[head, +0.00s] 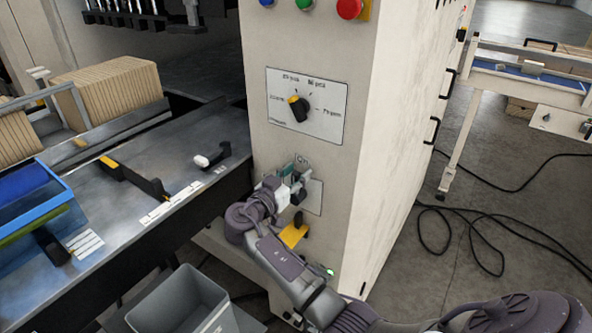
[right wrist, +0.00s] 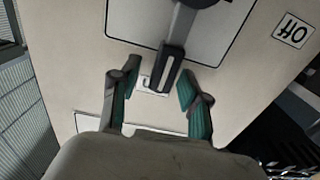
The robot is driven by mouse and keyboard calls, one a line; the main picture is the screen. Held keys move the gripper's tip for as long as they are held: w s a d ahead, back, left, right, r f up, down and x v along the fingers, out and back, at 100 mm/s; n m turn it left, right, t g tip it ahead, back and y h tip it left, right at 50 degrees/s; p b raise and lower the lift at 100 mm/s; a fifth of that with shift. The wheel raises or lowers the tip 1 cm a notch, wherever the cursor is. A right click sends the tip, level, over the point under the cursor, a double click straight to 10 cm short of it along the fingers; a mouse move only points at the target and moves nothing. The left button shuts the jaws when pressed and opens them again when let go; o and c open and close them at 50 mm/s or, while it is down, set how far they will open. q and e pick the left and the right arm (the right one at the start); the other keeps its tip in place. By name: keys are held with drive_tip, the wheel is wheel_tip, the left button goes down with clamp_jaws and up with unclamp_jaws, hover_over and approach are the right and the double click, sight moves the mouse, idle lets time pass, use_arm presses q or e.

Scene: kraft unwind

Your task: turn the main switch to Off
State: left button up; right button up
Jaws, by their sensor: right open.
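The main switch (head: 299,187) is a dark lever on a pale plate low on the cabinet front. A label above it in the head view seems to read On. In the right wrist view the lever (right wrist: 172,62) points down at a small label that it partly covers. An upside-down label reading Off (right wrist: 293,30) is at the upper right there. My right gripper (right wrist: 157,88) is open, its teal fingertips on either side of the lever's end, with visible gaps. In the head view my right gripper (head: 287,180) partly hides the switch plate. My left gripper is not in view.
A rotary selector (head: 298,108) with a yellow mark sits on a plate above. Push buttons, including a red one (head: 349,8), are at the top. A yellow-and-black part (head: 293,233) is below the switch. A grey bin (head: 180,302) and a metal table (head: 120,165) stand left.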

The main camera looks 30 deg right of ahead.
clamp_jaws()
idle(0.3)
drive_tip(key=shift+d, duration=0.15)
